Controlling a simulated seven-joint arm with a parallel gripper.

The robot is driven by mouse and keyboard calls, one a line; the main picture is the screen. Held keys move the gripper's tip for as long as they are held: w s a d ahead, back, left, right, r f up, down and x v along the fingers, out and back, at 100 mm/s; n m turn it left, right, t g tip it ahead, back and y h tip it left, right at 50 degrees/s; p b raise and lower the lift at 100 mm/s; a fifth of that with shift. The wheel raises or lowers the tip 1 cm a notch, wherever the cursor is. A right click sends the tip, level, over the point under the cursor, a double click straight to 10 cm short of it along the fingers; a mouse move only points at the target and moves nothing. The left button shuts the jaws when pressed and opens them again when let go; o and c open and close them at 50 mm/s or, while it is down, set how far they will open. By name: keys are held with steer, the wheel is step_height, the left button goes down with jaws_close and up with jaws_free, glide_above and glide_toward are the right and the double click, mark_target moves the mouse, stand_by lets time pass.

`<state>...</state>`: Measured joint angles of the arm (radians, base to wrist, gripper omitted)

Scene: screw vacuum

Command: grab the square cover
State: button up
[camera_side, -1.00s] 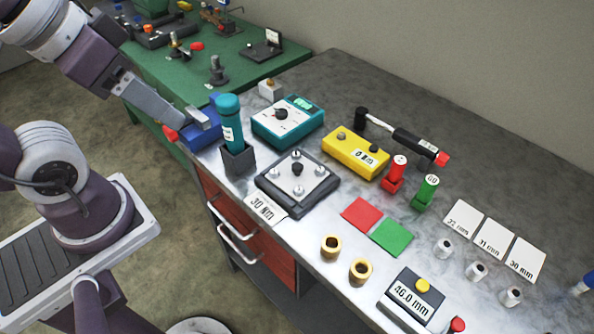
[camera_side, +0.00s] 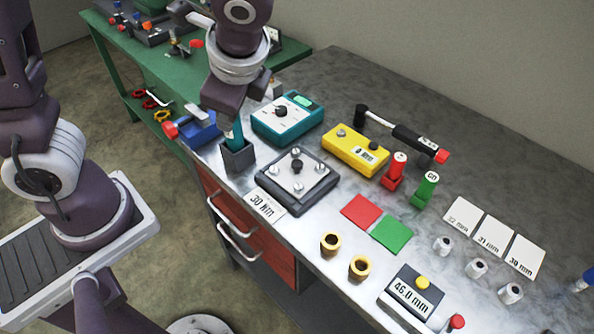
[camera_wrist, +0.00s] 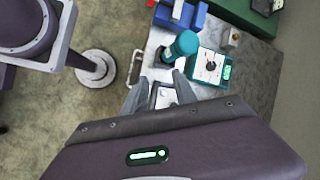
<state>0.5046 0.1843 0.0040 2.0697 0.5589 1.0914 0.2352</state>
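The square cover (camera_side: 312,178) is a light plate with a dark knob at its middle and screws at its corners. It sits on a dark square base on the metal bench. My gripper (camera_side: 228,98) is up and to the left of it in the side view, in front of the teal screwdriver; its fingers cannot be made out there. In the wrist view my gripper (camera_wrist: 160,78) is open, with a gap between its two grey fingers. Part of a light plate (camera_wrist: 165,97), seemingly the cover, shows between them; my gripper body hides the rest.
The teal screwdriver (camera_wrist: 183,45) stands upright in a dark holder (camera_side: 238,160) close to my gripper. A teal meter (camera_side: 287,120) and a yellow box (camera_side: 355,150) stand behind the cover. A red pad (camera_side: 361,211) and a green pad (camera_side: 392,235) lie to its right.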

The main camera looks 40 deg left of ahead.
steer(key=w+d+f+m+t+y, duration=0.25)
steer(key=w+d+f+m, duration=0.25)
steer(key=f+m, duration=0.25)
steer(key=m+t+y, duration=0.2)
steer(key=m+t, duration=0.1)
steer(key=m, duration=0.2)
glide_toward(298, 163)
steer(key=x, duration=0.3)
steer(key=shift+g, duration=0.25)
steer(key=x, duration=0.6)
steer(key=shift+w+a, duration=0.1)
steer(key=shift+a, duration=0.1)
steer(key=shift+w+a+f, duration=0.2)
steer(key=shift+a+f, duration=0.05)
jaws_close()
